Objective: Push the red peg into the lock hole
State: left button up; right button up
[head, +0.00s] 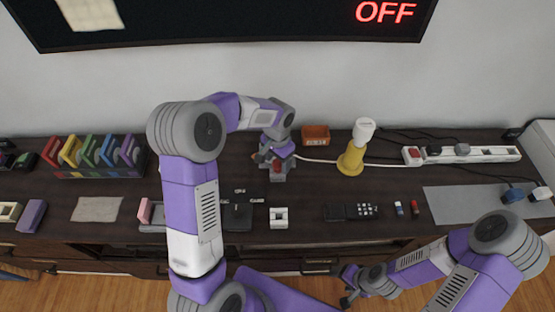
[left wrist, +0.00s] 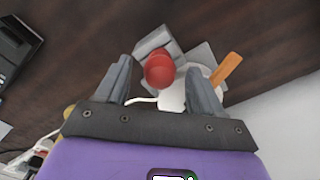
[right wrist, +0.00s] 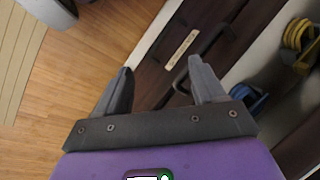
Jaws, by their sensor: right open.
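The red peg (head: 277,166) stands out of a grey lock block (head: 279,177) at the back middle of the desk. In the left wrist view the rounded red peg (left wrist: 159,70) shows in front of the grey block (left wrist: 155,42). The hole itself is hidden behind the peg, and I cannot tell how deep the peg sits. My left gripper (head: 268,158) is over the block. Its fingers (left wrist: 156,66) are open, one on each side of the peg, with visible gaps. My right gripper (head: 348,288) is open and empty, low in front of the desk; its fingers (right wrist: 160,66) also show in the right wrist view.
A brown box (head: 315,135) and a yellow lamp (head: 351,160) stand right of the lock. A white power strip (head: 470,155) lies further right. A white cable crosses behind the lock. Coloured items fill a rack (head: 98,172) at the left. A white socket block (head: 279,217) lies in front.

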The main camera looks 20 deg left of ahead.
pick_arm(q)
notch_tip(320, 180, up, 8)
jog(key=shift+f+p, duration=0.15)
jog(key=shift+p, duration=1)
